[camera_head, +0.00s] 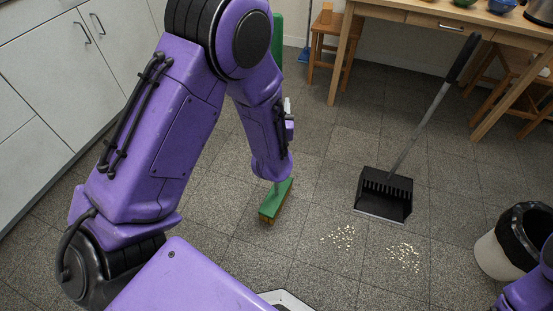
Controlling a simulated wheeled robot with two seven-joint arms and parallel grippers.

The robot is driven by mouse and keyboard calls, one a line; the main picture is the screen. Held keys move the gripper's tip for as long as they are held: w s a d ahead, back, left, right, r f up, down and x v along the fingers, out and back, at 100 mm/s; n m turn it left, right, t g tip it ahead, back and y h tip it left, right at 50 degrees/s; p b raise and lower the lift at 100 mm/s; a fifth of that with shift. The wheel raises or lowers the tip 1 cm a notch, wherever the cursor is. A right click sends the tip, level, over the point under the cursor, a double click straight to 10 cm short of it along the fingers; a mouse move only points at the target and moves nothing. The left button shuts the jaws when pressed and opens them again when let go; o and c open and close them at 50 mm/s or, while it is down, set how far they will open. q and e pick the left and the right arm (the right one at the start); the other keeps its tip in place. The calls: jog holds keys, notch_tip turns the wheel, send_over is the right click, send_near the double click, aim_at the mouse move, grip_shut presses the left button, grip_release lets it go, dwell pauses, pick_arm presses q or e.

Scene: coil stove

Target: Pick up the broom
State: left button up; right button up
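The broom has a green head with tan bristles (276,200) resting on the tiled floor. Its green handle (277,38) shows upright behind my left arm, which hides the middle of it. My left arm bends over from the left and its wrist end comes down in front of the handle, just above the broom head. The fingers of my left gripper are hidden behind the wrist, so I cannot tell whether they touch or hold the handle. Only purple parts of my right arm show at the lower right corner; its gripper is out of view.
A black dustpan (384,196) with a long handle stands right of the broom. Pale crumbs (404,257) lie in two patches before it. A bin (494,257) with a black liner is at right. White cabinets (50,75) line the left; a wooden table (400,15) stands behind.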

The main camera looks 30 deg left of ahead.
pick_arm(q)
jog(key=x, duration=0.7)
jog(key=shift+a+r, duration=0.15)
jog(key=shift+r, duration=0.15)
grip_shut()
